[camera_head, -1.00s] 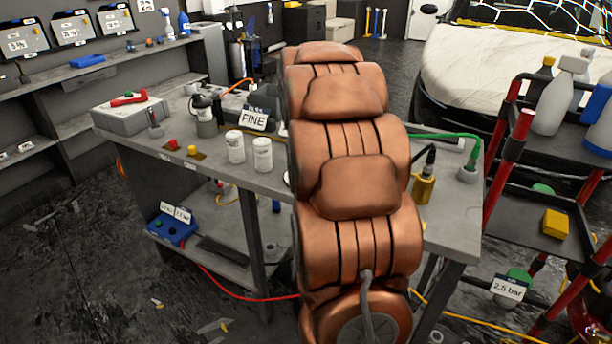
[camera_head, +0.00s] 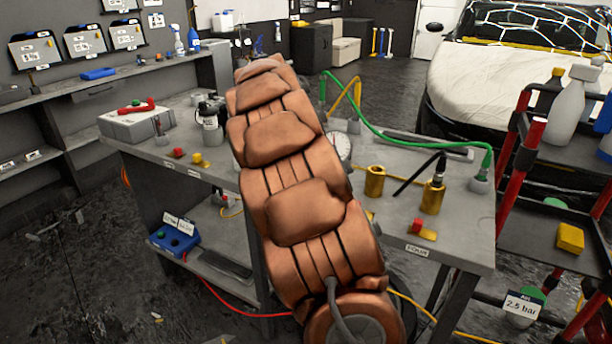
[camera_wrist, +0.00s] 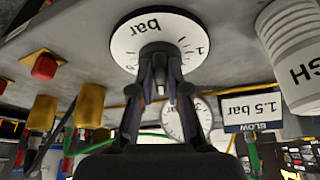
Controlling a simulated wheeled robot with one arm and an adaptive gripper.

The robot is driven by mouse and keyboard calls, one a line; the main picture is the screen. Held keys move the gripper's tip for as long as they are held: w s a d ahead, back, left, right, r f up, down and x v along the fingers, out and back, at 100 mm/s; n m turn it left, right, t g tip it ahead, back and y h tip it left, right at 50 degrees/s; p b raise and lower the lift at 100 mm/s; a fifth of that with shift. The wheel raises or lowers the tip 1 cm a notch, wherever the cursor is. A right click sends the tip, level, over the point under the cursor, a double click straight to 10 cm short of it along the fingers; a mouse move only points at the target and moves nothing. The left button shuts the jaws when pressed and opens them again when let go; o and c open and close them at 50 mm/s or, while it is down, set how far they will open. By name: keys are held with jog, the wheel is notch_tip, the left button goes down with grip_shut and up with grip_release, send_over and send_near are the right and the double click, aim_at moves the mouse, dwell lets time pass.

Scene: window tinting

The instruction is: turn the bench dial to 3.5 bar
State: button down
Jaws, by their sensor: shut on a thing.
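The bench dial (camera_wrist: 130,45) is a round white plate marked "bar" with tick marks, close up at the top of the wrist view, where the picture appears upside down. My gripper (camera_wrist: 161,62) is shut on the knob at the dial's middle; its two dark fingers hide most of the knob and part of the scale. I cannot read the dial's setting. In the head view my arm hides the dial and my gripper. A round white gauge (camera_wrist: 187,119) stands behind; its edge also shows beside my arm in the head view (camera_head: 343,147). Its reading is unclear.
A "SLOW 1.5 bar" card (camera_wrist: 252,113) and a white cup (camera_wrist: 292,50) are near the dial. Brass holders (camera_head: 375,181) (camera_head: 433,197), a red button (camera_head: 417,226) and a green hose (camera_head: 400,143) are on the bench's right. A "2.5 bar" tag (camera_head: 522,306) hangs lower right.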

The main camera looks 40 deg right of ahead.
jog(key=shift+d, duration=0.1)
dwell(0.3)
jog(key=c, duration=1.1)
grip_release()
jog(key=shift+c, duration=0.2)
jog(key=shift+r, duration=0.1)
jog(key=v, duration=1.2)
jog(key=shift+w, duration=0.15)
